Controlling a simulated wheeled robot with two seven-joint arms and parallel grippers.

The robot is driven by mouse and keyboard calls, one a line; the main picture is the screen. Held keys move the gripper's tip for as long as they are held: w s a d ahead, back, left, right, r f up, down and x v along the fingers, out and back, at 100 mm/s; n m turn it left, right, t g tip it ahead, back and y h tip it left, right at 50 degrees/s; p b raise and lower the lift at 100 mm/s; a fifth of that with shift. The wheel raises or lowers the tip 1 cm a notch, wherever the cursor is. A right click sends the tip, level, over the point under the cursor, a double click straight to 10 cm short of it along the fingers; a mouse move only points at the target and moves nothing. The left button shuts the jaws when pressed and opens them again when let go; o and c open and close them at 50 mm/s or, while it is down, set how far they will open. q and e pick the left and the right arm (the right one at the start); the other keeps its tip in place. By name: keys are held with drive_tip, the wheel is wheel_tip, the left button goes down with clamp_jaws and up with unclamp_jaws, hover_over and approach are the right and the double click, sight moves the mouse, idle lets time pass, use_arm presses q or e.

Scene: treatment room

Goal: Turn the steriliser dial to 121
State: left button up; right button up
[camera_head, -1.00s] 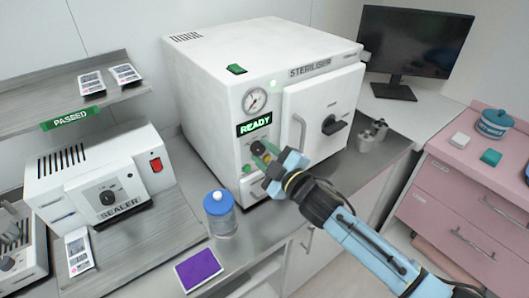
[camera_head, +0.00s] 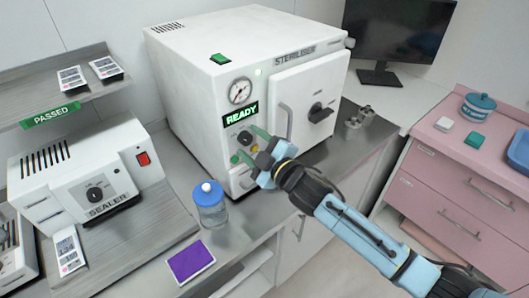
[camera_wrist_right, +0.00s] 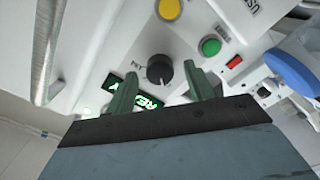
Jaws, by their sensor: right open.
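The white steriliser (camera_head: 200,85) stands on the counter with its green READY display lit. Its dark round dial (camera_head: 245,138) is on the front panel below the display. The dial also shows in the right wrist view (camera_wrist_right: 159,70), with small markings beside it that I cannot read clearly. My right gripper (camera_head: 252,144) is open in front of the panel. In the right wrist view its two green fingers (camera_wrist_right: 162,74) lie one on each side of the dial, with gaps to it. I cannot tell how far the tips are from the panel. My left gripper is out of view.
A yellow button (camera_wrist_right: 169,9) and a green button (camera_wrist_right: 210,46) sit near the dial. The steriliser's door handle (camera_head: 284,122) stands out to the right. A blue-lidded jar (camera_head: 210,205) and a purple pad (camera_head: 191,262) are on the counter, left of my right arm.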

drive_tip(key=v, duration=1.3)
drive_tip(key=shift+b, duration=0.35)
drive_tip(key=w+d+f+m+g+h+b, duration=0.1)
drive_tip(key=d+f+m+h, duration=0.25)
drive_tip(key=f, duration=0.65)
drive_tip(key=w+d+f+m+g+h+b, duration=0.15)
drive_tip(key=d+f, duration=0.25)
drive_tip(key=f, duration=0.5)
drive_tip(key=s+d+f+m+g+h, duration=0.1)
drive_tip(key=s+d+f+m+h, duration=0.2)
drive_tip(key=f, duration=0.6)
drive_tip(key=s+d+f+m+g, duration=0.1)
drive_tip(key=s+d+f, duration=0.25)
drive_tip(key=f, duration=0.45)
drive_tip(key=s+d+f+m+g+h+b, duration=0.25)
drive_tip(key=s+f+g, duration=0.25)
drive_tip(key=s+f, duration=1.3)
drive_tip(key=s+f+m+g, duration=0.1)
drive_tip(key=s+f+g, duration=0.1)
drive_tip(key=s, duration=0.8)
drive_tip(key=s+f+m+g+b, duration=0.1)
drive_tip(key=s+f, duration=0.3)
drive_tip(key=s, duration=0.6)
drive_tip(key=shift+d+m+g, duration=0.2)
drive_tip(key=shift+m+g, duration=0.35)
drive_tip(key=shift+m, duration=0.2)
